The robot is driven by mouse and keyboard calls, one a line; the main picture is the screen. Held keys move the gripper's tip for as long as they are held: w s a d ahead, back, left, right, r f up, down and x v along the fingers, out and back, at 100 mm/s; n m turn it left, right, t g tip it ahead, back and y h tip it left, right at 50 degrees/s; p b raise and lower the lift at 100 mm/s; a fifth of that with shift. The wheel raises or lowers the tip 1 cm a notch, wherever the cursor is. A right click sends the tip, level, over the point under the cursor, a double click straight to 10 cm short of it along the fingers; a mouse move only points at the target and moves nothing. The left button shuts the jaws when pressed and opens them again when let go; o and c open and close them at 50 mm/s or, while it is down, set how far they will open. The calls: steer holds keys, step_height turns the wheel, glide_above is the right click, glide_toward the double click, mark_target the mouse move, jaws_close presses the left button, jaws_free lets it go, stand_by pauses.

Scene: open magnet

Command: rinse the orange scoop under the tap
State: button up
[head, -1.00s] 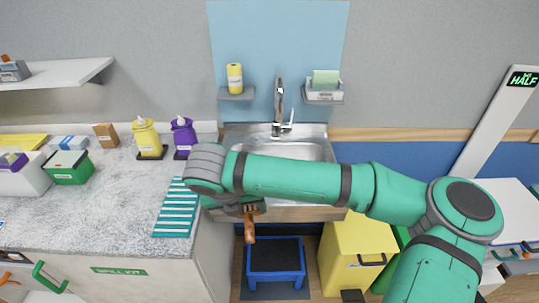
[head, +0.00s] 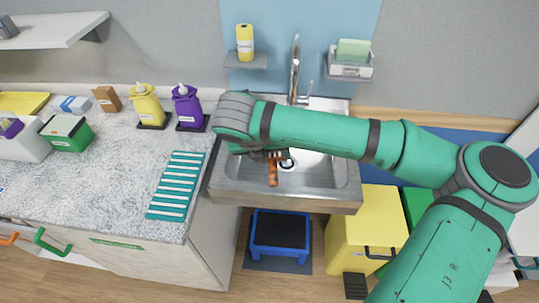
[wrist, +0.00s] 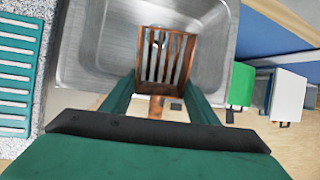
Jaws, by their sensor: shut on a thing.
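The orange scoop (head: 272,173) hangs below my gripper (head: 266,155) over the front part of the sink. In the wrist view my gripper (wrist: 160,88) is shut on the scoop, whose slotted orange-brown head (wrist: 167,58) points over the basin. The metal sink (head: 330,178) is set at the right end of the counter. The tap (head: 295,68) rises at the back of the sink, behind my arm, apart from the scoop. I cannot make out any running water.
A teal ribbed mat (head: 178,186) lies on the counter left of the sink. Yellow (head: 146,106) and purple (head: 187,107) bottles stand at the back. Two small shelves hold a yellow bottle (head: 245,42) and a green sponge (head: 352,49). A blue step stool (head: 280,232) and yellow bin (head: 362,225) stand below.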

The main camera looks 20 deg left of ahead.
steer(key=w+d+f, duration=0.2)
steer(key=w, duration=0.9)
steer(key=shift+w+f, duration=0.15)
steer(key=shift+w, duration=0.15)
steer(key=shift+w+a, duration=0.1)
stand_by(0.4)
steer(key=shift+s+d, duration=0.2)
steer(key=shift+d, duration=0.05)
steer(key=shift+d, duration=0.4)
steer(key=shift+a, duration=0.1)
steer(key=shift+w+a, duration=0.1)
steer(key=shift+a, duration=0.4)
steer(key=shift+d, duration=0.15)
stand_by(0.4)
